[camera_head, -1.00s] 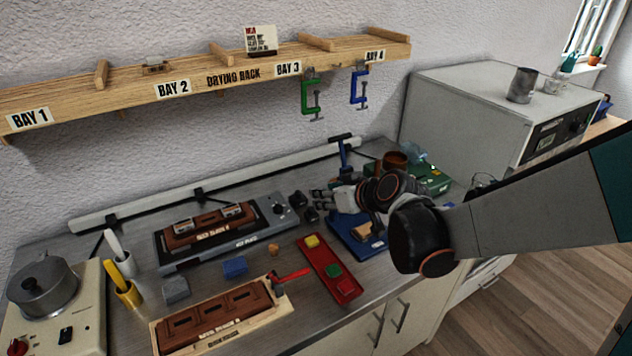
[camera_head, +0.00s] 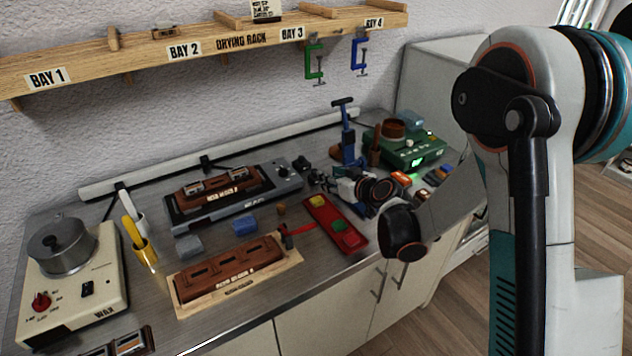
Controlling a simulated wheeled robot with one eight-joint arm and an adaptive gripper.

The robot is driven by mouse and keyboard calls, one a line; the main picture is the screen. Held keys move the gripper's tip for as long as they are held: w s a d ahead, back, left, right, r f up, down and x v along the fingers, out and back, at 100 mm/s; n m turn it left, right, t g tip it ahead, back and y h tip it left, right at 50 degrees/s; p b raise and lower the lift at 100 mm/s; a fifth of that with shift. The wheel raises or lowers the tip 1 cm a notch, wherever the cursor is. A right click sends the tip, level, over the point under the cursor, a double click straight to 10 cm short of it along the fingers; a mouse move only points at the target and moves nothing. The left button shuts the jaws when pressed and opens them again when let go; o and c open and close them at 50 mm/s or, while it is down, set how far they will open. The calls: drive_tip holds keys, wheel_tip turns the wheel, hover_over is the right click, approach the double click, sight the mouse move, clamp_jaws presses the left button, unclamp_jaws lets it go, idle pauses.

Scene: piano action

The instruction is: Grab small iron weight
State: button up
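Small dark blocks, which look like iron weights, stand close together on the bench just right of the hot plate; one is the dark weight (camera_head: 301,164), and another dark weight (camera_head: 315,177) is nearer my gripper. My gripper (camera_head: 328,182) is low over the bench, its fingers pointing left toward these weights. The fingertips are right beside the nearer weight in the picture. I cannot tell whether they touch it, or whether the fingers are open or shut. The wrist hides part of the bench behind it.
The hot plate (camera_head: 285,188) holds a brown block. A red tray (camera_head: 352,243) with yellow and green pieces lies in front of my gripper. A blue press (camera_head: 347,130) and a green device (camera_head: 425,150) stand behind. A wooden rack (camera_head: 140,62) spans the wall.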

sight(315, 176)
drive_tip(key=b+x, duration=0.2)
drive_tip(key=x, duration=0.5)
drive_tip(key=shift+w+a+f+b, duration=0.15)
drive_tip(key=shift+a+f+b, duration=0.1)
drive_tip(key=shift+b, duration=0.1)
drive_tip(key=shift+r, duration=0.15)
clamp_jaws()
